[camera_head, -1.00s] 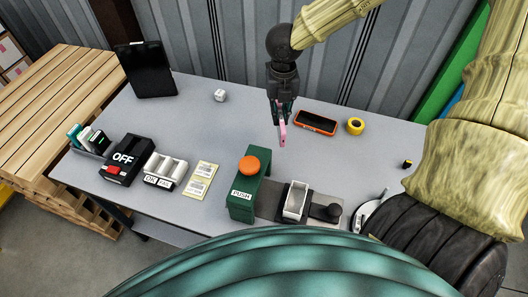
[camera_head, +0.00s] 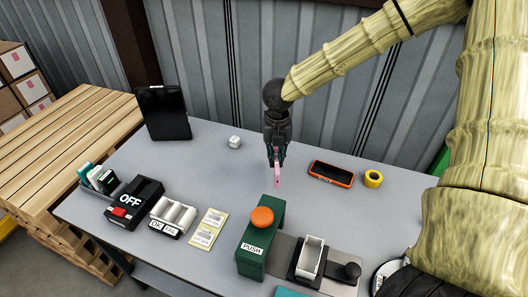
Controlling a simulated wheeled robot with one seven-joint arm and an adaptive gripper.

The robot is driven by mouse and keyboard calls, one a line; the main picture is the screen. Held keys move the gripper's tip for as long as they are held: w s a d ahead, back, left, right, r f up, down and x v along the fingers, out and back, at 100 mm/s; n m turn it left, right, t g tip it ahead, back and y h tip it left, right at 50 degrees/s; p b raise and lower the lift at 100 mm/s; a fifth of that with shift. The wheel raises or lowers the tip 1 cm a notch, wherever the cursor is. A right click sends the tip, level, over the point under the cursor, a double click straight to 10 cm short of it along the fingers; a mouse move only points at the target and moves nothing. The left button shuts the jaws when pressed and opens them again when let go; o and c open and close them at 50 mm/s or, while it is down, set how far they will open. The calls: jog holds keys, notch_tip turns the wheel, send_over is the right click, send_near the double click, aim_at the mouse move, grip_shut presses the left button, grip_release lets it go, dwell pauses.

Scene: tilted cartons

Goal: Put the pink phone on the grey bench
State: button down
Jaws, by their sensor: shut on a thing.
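The pink phone (camera_head: 278,178) is held on edge, pointing down, in my gripper (camera_head: 276,160). The gripper is shut on its upper part, and the fingers hide some of it. The phone is over the grey bench (camera_head: 205,166), behind the green push-button box. I cannot tell whether its lower end touches the bench top or hangs just above it.
An orange-edged phone (camera_head: 331,174) and a yellow tape roll (camera_head: 373,178) lie to the right. The green box with an orange button (camera_head: 262,218) stands in front. A white cube (camera_head: 235,142) and a black clipboard (camera_head: 164,112) are at the back left. Bench left of the gripper is clear.

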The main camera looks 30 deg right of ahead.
jog(key=shift+w+a+f+p, duration=0.1)
jog(key=shift+w+f+p, duration=0.2)
jog(key=shift+w+f, duration=0.7)
jog(key=shift+w+a+f+p, duration=0.1)
jog(key=shift+w+f+p, duration=0.3)
jog(key=shift+w, duration=1.15)
jog(key=shift+w+a+f+p, duration=0.1)
jog(key=shift+w+f+p, duration=0.15)
jog(key=shift+w+f, duration=0.75)
jog(key=shift+w+r, duration=0.2)
jog(key=shift+w, duration=0.05)
jog(key=c, duration=1.5)
grip_release()
jog(key=shift+o, duration=0.2)
notch_tip(320, 180, up, 12)
jog(key=b, duration=0.1)
jog(key=shift+r, duration=0.1)
